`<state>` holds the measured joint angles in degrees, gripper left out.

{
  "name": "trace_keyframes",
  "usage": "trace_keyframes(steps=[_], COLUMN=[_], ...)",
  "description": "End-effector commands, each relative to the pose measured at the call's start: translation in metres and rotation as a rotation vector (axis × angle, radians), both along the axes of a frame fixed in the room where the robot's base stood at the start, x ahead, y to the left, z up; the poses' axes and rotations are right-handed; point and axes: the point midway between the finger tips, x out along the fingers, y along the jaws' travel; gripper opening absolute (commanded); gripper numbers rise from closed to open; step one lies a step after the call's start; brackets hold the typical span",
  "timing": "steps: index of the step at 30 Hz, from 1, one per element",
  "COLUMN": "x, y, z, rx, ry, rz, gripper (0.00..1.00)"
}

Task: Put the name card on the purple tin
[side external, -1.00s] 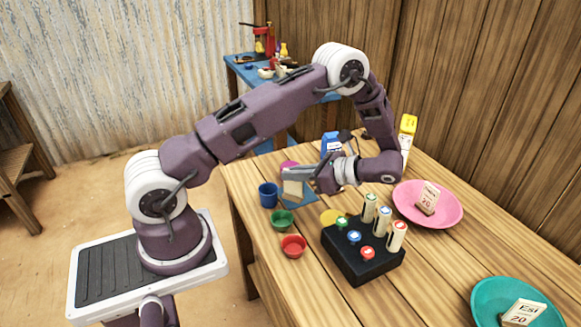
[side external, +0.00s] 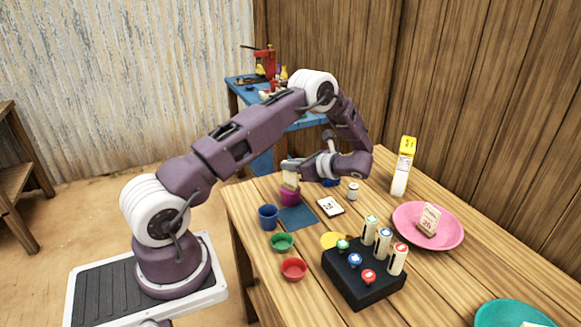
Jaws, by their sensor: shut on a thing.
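The cream name card (side external: 290,179) is upright in my gripper (side external: 292,168), which is shut on it. The card is at the top of the purple tin (side external: 290,197), a small magenta cup behind the blue mat (side external: 298,217). The card's lower edge is close to the tin's rim or overlaps it. I cannot tell whether they touch. The writing on the card cannot be made out.
A blue cup (side external: 268,217) stands left of the mat, with green (side external: 282,242) and red (side external: 293,268) cups in front. A patterned white card (side external: 330,206) and small pale can (side external: 353,192) are to the right. A black button block (side external: 364,284) and pink plate (side external: 448,241) lie further right.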

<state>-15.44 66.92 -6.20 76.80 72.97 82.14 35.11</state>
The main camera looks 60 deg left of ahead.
Motion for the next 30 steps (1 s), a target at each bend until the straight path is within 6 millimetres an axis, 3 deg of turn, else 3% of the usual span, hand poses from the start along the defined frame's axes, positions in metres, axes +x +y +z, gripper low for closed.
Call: trace_keyframes(steps=[3,7,17,20,30], x=[0.0,0.0,0.001,0.007,0.037], y=[-0.001,-0.002,-0.003,-0.016,-0.089], z=[-0.003,-0.003,-0.001,0.005,0.037], rx=[-0.01,-0.01,-0.008,-0.008,-0.007], ry=[-0.001,-0.001,-0.001,-0.003,-0.003], rz=[-0.001,0.0,-0.001,-0.004,-0.002], gripper=[0.0,0.28,0.29,0.29,0.29])
